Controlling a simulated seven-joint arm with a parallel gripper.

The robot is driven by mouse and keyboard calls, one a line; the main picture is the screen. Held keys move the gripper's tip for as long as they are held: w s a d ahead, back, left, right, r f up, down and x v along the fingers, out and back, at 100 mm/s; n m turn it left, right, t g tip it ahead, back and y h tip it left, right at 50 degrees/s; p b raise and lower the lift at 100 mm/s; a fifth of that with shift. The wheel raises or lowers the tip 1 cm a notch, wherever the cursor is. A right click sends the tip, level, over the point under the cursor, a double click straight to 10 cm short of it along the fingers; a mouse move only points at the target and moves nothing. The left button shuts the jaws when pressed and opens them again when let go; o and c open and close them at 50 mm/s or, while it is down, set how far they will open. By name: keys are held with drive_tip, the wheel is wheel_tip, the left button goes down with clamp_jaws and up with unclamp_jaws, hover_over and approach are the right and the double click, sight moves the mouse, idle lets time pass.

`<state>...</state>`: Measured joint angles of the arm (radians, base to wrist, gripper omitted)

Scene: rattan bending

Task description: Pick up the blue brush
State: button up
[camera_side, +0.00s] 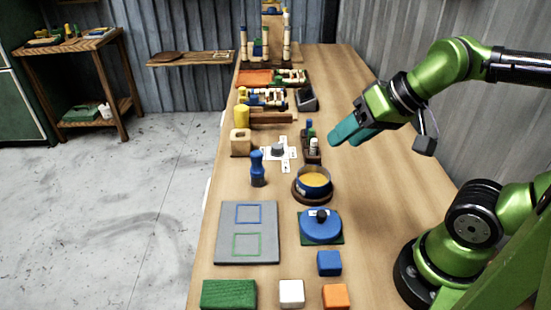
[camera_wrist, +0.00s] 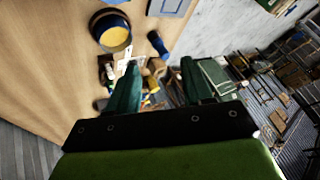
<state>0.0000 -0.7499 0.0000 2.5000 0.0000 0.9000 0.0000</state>
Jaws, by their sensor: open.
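The blue brush (camera_side: 257,168) stands upright on the wooden table, with a blue handle and a darker lower part. It is left of the pot with yellow contents (camera_side: 314,181). In the wrist view a blue upright thing (camera_wrist: 157,42), which looks like the brush, shows near the table edge beyond my fingers. My gripper (camera_side: 345,142) is open and empty, with teal fingers apart. It hangs above the table, to the right of the brush and clear of it. In the wrist view my gripper (camera_wrist: 160,64) points toward the table edge.
A white cross-shaped plate with a grey knob (camera_side: 277,150) and a small wooden holder with bottles (camera_side: 312,147) are near the brush. A grey board (camera_side: 248,232) and a blue lid (camera_side: 320,225) lie in front. Several blocks line the near edge. The table's right side is mostly clear.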

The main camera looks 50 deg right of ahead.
drive_tip(key=shift+o, duration=1.1)
